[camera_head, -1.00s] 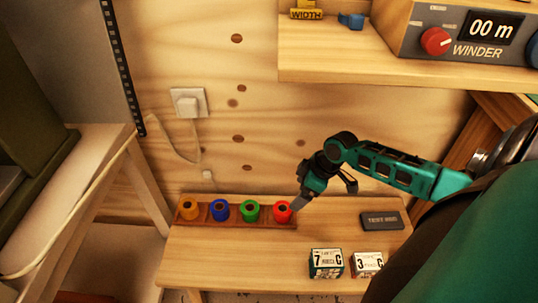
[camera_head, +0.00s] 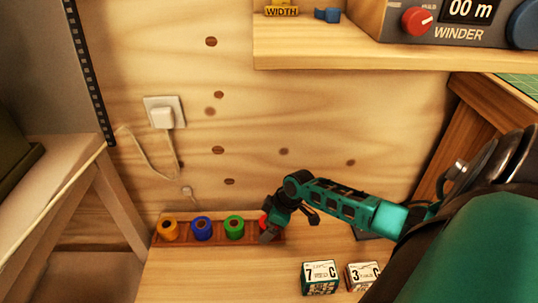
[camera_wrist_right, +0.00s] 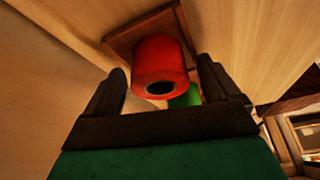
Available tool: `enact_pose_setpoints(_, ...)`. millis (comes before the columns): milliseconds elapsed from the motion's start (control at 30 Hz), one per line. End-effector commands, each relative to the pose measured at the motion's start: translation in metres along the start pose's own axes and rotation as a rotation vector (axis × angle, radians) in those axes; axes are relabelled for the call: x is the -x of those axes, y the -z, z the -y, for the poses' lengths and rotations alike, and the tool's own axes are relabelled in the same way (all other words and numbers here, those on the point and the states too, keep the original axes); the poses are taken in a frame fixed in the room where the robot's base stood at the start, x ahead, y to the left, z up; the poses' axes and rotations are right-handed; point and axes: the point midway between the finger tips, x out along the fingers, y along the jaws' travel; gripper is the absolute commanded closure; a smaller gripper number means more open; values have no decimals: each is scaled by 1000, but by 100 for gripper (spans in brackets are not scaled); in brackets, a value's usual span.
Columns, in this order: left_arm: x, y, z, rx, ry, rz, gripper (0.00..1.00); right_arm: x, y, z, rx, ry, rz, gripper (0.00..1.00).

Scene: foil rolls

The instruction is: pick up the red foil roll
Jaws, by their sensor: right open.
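The red foil roll (camera_head: 263,221) stands at the right end of a wooden rack (camera_head: 187,240) on the low table, partly hidden behind my right gripper (camera_head: 285,228) in the head view. In the right wrist view the red roll (camera_wrist_right: 160,66) lies ahead between the two fingers of my right gripper (camera_wrist_right: 166,85). The fingers are open, one on each side, and do not visibly touch it. The green roll (camera_head: 234,227) stands to its left in the rack and shows behind it in the wrist view (camera_wrist_right: 186,97). My left gripper is not in view.
Blue (camera_head: 202,228) and orange (camera_head: 168,230) rolls stand farther left in the rack. Two small printed boxes (camera_head: 320,277) (camera_head: 361,275) stand at the table's front right. A shelf (camera_head: 330,55) with a winder (camera_head: 450,22) overhangs above.

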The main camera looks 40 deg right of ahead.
Motion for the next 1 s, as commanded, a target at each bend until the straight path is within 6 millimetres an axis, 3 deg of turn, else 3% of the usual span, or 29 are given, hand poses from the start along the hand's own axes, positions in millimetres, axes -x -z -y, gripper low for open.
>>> enact_pose_setpoints(167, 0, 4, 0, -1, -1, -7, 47, 1, 0, 0, 0, 0, 0, 11)
enact_pose_setpoints(800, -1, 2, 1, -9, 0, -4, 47, 1, 0, 0, 0, -1, 0, 71)
enact_pose_setpoints(1000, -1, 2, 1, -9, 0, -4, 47, 1, 1, 0, 0, -1, -1, 72)
